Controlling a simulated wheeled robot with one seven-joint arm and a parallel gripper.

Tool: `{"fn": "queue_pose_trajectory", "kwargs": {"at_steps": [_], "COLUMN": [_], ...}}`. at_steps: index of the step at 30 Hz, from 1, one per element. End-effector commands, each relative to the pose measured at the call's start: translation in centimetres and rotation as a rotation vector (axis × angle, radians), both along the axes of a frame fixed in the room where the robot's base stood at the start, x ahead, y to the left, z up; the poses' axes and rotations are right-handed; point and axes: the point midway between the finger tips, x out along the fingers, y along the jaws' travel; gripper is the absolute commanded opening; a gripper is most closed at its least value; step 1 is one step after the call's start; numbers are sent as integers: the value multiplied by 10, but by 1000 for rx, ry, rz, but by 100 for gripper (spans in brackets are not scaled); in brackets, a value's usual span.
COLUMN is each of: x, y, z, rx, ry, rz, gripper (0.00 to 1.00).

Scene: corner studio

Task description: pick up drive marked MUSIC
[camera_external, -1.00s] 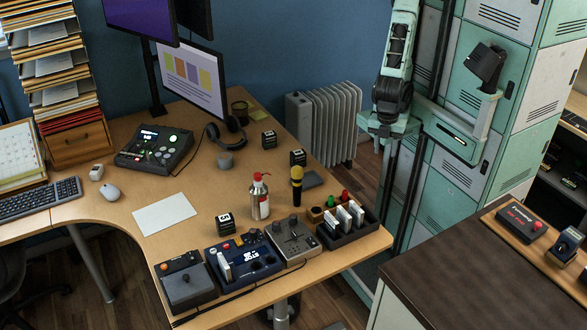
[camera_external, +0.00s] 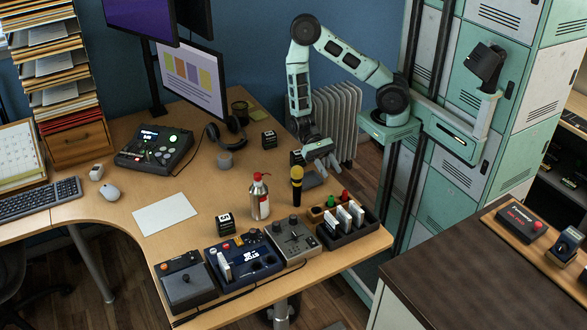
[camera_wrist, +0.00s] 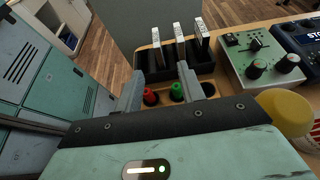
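Several white drives (camera_external: 343,217) stand upright in a dark rack (camera_external: 349,238) near the desk's right front edge. In the wrist view three drives (camera_wrist: 180,43) show their top edges with small dark lettering, too small to read, so I cannot tell which is marked MUSIC. Another white drive or card stands in the blue console (camera_external: 242,270). My gripper (camera_external: 321,166) is above the right side of the desk, behind the rack. In the wrist view its fingers (camera_wrist: 163,84) are spread apart and empty, with the rack beyond them.
A wooden block with red and green pieces (camera_wrist: 163,94) lies between my fingers and the drives in the wrist view. A yellow-topped microphone (camera_external: 296,180) and a red-capped bottle (camera_external: 259,199) stand left of the rack. A grey mixer (camera_external: 293,238) adjoins it. A radiator (camera_external: 338,112) stands behind the desk.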

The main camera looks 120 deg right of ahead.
Motion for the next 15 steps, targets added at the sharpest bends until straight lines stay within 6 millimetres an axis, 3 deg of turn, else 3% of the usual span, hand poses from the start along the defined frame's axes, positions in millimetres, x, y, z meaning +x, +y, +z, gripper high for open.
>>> {"fn": "queue_pose_trajectory", "kwargs": {"at_steps": [5, 15], "x": [-1, -2], "y": [23, 88], "z": [-9, -36], "rx": [6, 5], "ry": [7, 7], "rz": [-3, -2], "gripper": [39, 39]}}
